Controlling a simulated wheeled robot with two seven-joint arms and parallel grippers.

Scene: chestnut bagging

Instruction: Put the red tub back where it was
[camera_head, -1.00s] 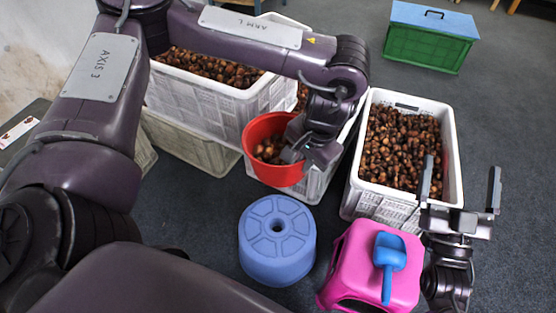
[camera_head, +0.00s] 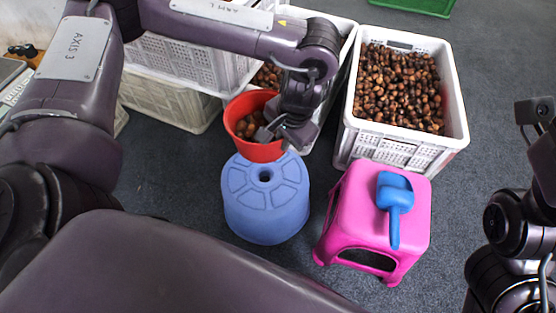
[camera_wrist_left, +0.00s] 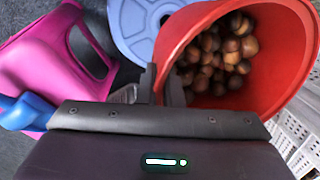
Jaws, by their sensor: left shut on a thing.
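The red tub (camera_head: 258,153) has some chestnuts in it and overlaps the back edge of the round blue stool (camera_head: 265,210) in the head view. I cannot tell whether it touches the stool. My left gripper (camera_head: 268,135) is shut on the near right side of the tub's rim. In the left wrist view the tub (camera_wrist_left: 290,62) is tilted in the picture, with chestnuts inside, and the left gripper's fingers (camera_wrist_left: 160,90) grip its wall. My right arm is at the right edge of the head view; its fingers are not clearly visible.
A pink stool (camera_head: 350,215) with a blue scoop (camera_head: 394,205) on it stands right of the blue stool. A white crate of chestnuts (camera_head: 455,130) is behind it. More crates (camera_head: 185,65) stand at the left back. A green box (camera_head: 420,5) is far back.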

